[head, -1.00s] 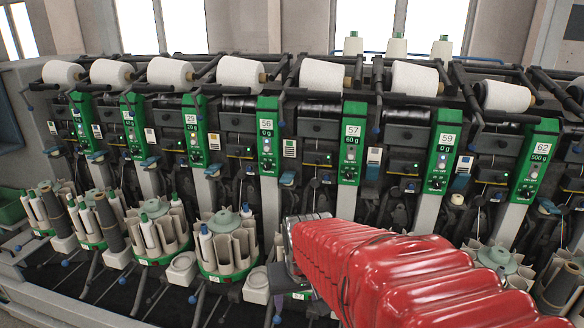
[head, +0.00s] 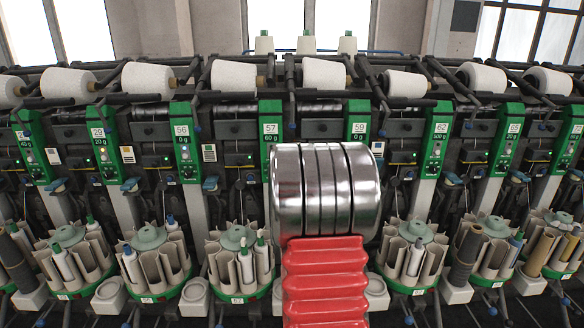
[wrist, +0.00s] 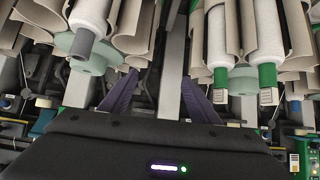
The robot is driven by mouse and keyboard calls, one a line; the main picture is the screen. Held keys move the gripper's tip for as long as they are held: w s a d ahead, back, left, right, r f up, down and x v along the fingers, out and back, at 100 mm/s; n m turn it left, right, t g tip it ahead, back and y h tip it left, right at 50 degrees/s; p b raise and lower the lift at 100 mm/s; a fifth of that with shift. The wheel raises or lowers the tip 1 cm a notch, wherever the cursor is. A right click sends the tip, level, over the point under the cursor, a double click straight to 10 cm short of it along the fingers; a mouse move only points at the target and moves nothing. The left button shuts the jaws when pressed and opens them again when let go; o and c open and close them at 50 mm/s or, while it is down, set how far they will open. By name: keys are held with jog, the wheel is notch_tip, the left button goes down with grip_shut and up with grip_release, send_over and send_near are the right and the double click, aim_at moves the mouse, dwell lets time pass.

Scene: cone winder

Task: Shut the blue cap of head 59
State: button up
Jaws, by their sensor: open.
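The green panel of head 59 (head: 359,128) stands right of centre in the head view, its lower part behind my arm. I cannot make out its blue cap; my silver arm link covers the area beside and below the panel. My gripper (wrist: 160,78) shows only in the wrist view. Its two dark purple fingers are spread apart, with nothing between them; a grey upright post is seen beyond. A blue part (wrist: 42,122) shows at the left edge of the wrist view; I cannot tell which head it belongs to.
The panels of head 57 (head: 271,128) and head 62 (head: 437,135) flank head 59. A blue cap (head: 453,178) sits beside head 62. Round bobbin magazines (head: 414,228) stand along the front.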

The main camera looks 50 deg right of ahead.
jog(key=w+d+r+t+h, duration=0.2)
jog(key=d+r+h, duration=0.1)
jog(key=r, duration=0.4)
jog(key=w+d+r+t+h, duration=0.2)
jog(key=d+r+t+h, duration=0.1)
jog(key=d+r, duration=0.2)
jog(key=shift+w+r, duration=0.25)
jog(key=shift+r, duration=0.6)
jog(key=shift+w+d, duration=0.1)
jog(key=shift+x, duration=6.75)
jog(key=shift+c, duration=0.2)
